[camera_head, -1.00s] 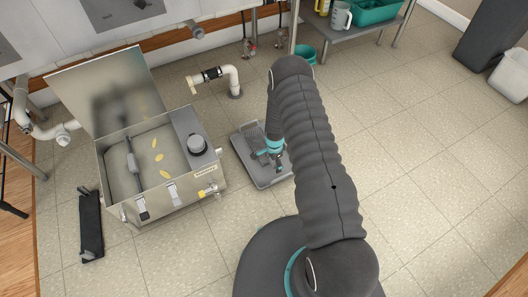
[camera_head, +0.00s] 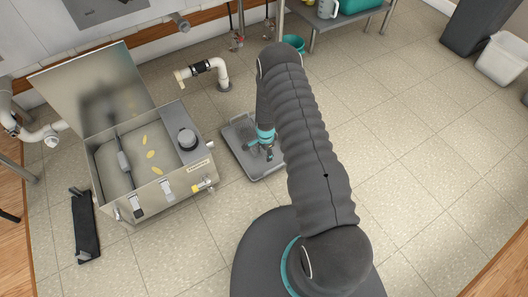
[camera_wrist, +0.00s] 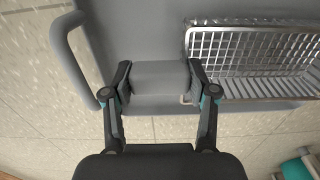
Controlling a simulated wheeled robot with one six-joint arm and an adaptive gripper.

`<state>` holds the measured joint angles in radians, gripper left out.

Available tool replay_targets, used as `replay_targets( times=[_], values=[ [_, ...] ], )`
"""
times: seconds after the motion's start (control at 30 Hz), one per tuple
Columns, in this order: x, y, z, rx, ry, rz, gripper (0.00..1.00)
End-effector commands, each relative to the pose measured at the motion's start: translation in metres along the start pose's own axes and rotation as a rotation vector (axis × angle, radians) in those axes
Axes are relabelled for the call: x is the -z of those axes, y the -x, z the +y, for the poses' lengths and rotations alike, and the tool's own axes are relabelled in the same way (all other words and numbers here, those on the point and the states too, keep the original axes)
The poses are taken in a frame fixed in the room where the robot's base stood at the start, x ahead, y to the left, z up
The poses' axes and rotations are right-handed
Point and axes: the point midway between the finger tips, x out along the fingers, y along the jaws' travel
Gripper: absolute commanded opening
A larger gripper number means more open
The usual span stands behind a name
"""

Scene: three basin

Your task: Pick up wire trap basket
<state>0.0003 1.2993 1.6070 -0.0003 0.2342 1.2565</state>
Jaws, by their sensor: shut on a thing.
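The wire trap basket (camera_wrist: 255,62) is a silver mesh basket at the upper right of the wrist view, over a grey tray (camera_wrist: 150,28). My gripper (camera_wrist: 160,80) is closed on a pale grey block-like grip at the basket's left end. The join between grip and mesh is partly hidden by the right finger. In the head view my gripper (camera_head: 264,150) points down over the grey tray (camera_head: 272,170) on the floor, and the basket is hard to make out there. I cannot tell whether the basket is clear of the tray.
An open steel basin (camera_head: 150,165) with its lid raised stands left of the tray. A black bar-like part (camera_head: 86,228) lies on the floor beside it. A white pipe (camera_head: 205,70) rises behind, and a shelf (camera_head: 340,25) stands at the back.

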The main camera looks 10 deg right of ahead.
Motion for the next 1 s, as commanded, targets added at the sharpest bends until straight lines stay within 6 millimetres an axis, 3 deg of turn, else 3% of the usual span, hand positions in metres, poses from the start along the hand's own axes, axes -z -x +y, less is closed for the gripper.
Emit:
replay_targets(
  times=[0.2,0.6,1.0],
  values=[
    [0.0,0.034,-0.001,0.004,0.0,0.001,0.08],
    [0.057,0.083,0.064,0.0,-0.004,0.0,0.08],
    [0.076,0.102,0.088,0.0,0.0,0.0,0.08]
  ],
)
